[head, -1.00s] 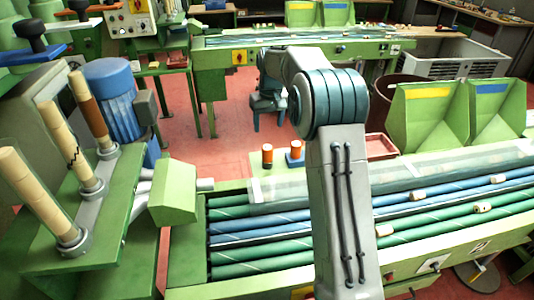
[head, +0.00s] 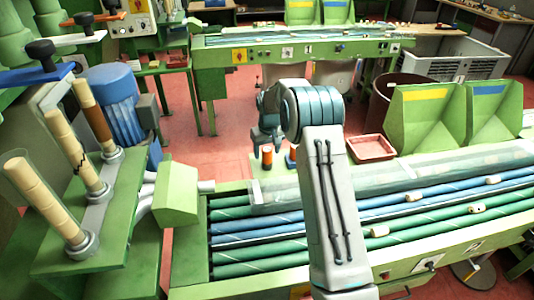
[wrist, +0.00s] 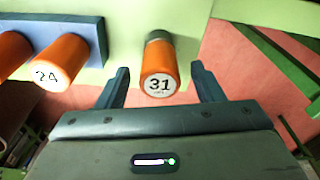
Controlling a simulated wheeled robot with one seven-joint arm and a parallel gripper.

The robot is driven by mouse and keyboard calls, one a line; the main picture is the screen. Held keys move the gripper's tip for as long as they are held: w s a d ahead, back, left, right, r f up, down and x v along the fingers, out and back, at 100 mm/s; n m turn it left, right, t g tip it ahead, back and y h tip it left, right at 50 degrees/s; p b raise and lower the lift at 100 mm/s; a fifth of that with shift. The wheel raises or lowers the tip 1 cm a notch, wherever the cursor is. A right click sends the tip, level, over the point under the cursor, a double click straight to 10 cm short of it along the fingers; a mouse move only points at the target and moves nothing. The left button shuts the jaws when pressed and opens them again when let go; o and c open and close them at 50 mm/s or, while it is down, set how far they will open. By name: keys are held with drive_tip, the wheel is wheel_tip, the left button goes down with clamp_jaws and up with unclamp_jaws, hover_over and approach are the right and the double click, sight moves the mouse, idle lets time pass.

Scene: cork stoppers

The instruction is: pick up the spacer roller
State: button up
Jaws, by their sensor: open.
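An orange roller marked 31 (wrist: 159,66) with a dull grey-brown band stands on a pale green surface in the wrist view. It also shows in the head view as a small orange cylinder (head: 267,155). My gripper (wrist: 160,76) is open, with one dark finger on each side of this roller and a gap to both. In the head view my gripper (head: 267,148) is low over the green ledge. An orange cylinder marked 24 (wrist: 48,66) and another orange one (wrist: 10,50), cut by the frame edge, are at the blue block. Which is called the spacer roller is not written.
The blue block (wrist: 60,42) is left of my gripper in the wrist view. In the head view, a conveyor of green and blue rollers (head: 240,225) lies in front, and a red tray (head: 371,147) and green bins (head: 430,118) stand to the right.

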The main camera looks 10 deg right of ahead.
drive_tip(key=shift+w+f, duration=0.1)
drive_tip(key=shift+f, duration=0.8)
drive_tip(key=shift+c, duration=0.3)
drive_tip(key=c, duration=1)
drive_tip(key=shift+r, duration=0.1)
